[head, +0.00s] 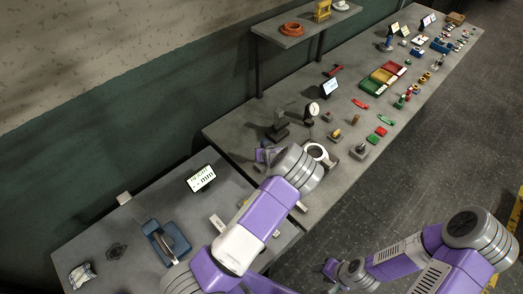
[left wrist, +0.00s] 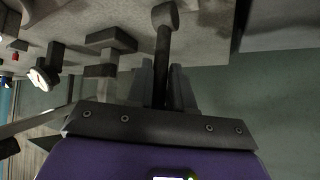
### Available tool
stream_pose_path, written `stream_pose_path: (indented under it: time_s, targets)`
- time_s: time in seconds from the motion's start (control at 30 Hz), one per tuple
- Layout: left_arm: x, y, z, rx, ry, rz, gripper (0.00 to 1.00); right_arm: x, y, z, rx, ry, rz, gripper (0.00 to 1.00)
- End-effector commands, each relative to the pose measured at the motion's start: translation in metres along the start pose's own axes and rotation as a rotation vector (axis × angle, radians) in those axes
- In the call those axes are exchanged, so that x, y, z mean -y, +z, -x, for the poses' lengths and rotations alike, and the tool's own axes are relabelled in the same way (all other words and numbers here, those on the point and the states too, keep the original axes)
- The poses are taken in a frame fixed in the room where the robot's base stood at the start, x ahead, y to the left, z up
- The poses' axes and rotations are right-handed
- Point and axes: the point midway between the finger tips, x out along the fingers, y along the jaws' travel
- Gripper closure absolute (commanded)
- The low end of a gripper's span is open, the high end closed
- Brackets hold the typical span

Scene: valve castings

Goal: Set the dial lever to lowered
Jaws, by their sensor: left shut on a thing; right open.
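In the left wrist view, my left gripper (left wrist: 162,92) is shut on a dark lever (left wrist: 163,50). The lever is a straight rod with a thick rounded end beyond the fingers. In the head view, my left arm hides most of that lever; the purple left gripper (head: 265,154) shows beside a dark block-like stand (head: 279,127). A dial gauge (head: 313,108) with a white round face stands just right of the dark stand; it also shows in the left wrist view (left wrist: 41,78). My right gripper (head: 331,269) is low in the head view, open, over the floor, away from the benches.
A white ring-shaped part (head: 316,152) and small castings lie near my left arm. A tablet (head: 329,86) and red, yellow and green trays (head: 381,76) stand farther along the bench. The near bench holds a blue device (head: 166,243) and another tablet (head: 201,178). Floor at right is clear.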

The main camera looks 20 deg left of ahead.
Motion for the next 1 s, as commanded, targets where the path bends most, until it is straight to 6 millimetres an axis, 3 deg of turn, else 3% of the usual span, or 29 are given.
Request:
stream_pose_path:
  time_s: [0.03, 0.3, 0.8, 0.83, 0.97, 1.0]
  targets:
    - [-0.0073, -0.0070, 0.0033, -0.047, -0.001, -0.015, 1.00, -0.0010, -0.0001, -0.0027, 0.000, 0.000, 0.000, 0.57]
    - [-0.0112, -0.0025, 0.0071, -0.128, -0.042, -0.045, 1.00, -0.0035, -0.0004, -0.0092, 0.000, 0.000, 0.000, 0.57]
    - [-0.0117, -0.0031, 0.0089, -0.148, -0.052, -0.052, 1.00, -0.0037, -0.0004, -0.0099, 0.000, 0.000, 0.000, 0.57]
    - [-0.0117, -0.0031, 0.0090, -0.148, -0.052, -0.052, 0.77, -0.0037, -0.0005, -0.0099, 0.000, 0.000, 0.000, 0.57]
    - [-0.0115, -0.0029, 0.0088, -0.147, -0.052, -0.052, 0.58, -0.0037, -0.0005, -0.0099, 0.000, 0.000, 0.000, 0.57]
    - [-0.0113, -0.0025, 0.0086, -0.147, -0.053, -0.052, 0.58, -0.0037, -0.0005, -0.0100, 0.000, 0.000, 0.000, 0.57]
